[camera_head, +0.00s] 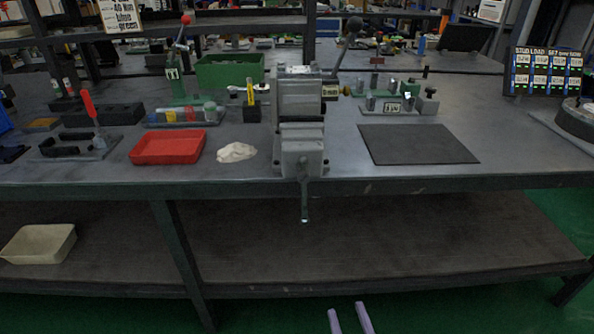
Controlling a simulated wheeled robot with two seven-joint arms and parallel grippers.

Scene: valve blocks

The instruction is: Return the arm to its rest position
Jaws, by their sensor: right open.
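My right gripper (348,310) shows at the bottom edge, right of centre. Only its two pale purple fingers are in view. They stand apart with nothing between them, so it is open and empty. It appears low in the picture, below the front edge of the workbench (400,188) and in front of the lower shelf. The rest of the right arm is out of view. My left gripper is not in view.
A grey vise (300,105) stands at the bench's front edge, its handle hanging down. A red tray (168,147) and white cloth (237,152) lie left of it, a dark mat (417,144) right. A beige bin (38,243) sits on the lower shelf (400,245), which is otherwise clear.

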